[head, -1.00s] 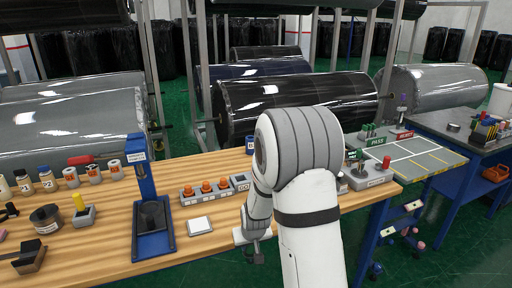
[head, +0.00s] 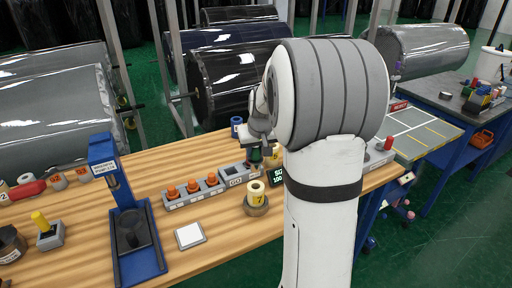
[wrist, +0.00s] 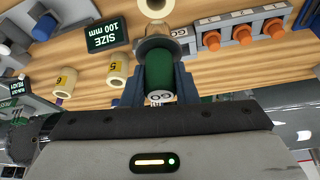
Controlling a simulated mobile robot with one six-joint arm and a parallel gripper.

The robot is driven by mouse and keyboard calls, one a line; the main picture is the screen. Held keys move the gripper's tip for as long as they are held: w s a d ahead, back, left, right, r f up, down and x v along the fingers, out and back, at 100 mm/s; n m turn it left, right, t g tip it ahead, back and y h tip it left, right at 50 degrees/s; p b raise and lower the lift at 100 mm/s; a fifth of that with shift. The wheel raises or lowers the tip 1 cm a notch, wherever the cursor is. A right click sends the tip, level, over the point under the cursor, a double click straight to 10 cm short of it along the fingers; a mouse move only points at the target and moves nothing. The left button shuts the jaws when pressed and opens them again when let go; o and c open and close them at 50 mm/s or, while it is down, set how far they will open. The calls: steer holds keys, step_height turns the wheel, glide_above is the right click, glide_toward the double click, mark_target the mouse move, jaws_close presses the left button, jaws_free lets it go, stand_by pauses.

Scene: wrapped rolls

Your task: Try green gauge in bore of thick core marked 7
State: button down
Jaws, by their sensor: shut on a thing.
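The thick core marked 7 (head: 255,194), cream with a yellow label, stands upright in a brown ring holder (head: 256,209) on the bench. A cream core with an open bore (wrist: 156,6) shows at the top edge of the wrist view, its number unseen. My gripper (head: 257,150) is shut on the green gauge (wrist: 160,76), whose near end reads GO; only a bit of green shows in the head view. The gauge is held above the bench, behind and above core 7 in the head view, apart from its bore. The arm hides part of the area.
A grey rack (head: 198,190) with several orange plugs and a GO label stands left of core 7. A size display (wrist: 104,35) reads 100 mm. Cores marked 5 (wrist: 116,70) and 6 (wrist: 65,82) stand nearby. A white pad (head: 189,236) lies in front.

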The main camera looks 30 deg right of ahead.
mark_target(256, 168)
steer(key=shift+f+b, duration=2.95)
steer(key=shift+f, duration=0.25)
steer(key=shift+s+f+b, duration=0.1)
steer(key=shift+f+b, duration=0.2)
steer(key=shift+b, duration=0.2)
steer(key=shift+r, duration=0.35)
stand_by(1.7)
steer(key=shift+f+b, duration=0.4)
steer(key=shift+b, duration=0.05)
steer(key=shift+r, duration=0.4)
stand_by(1.4)
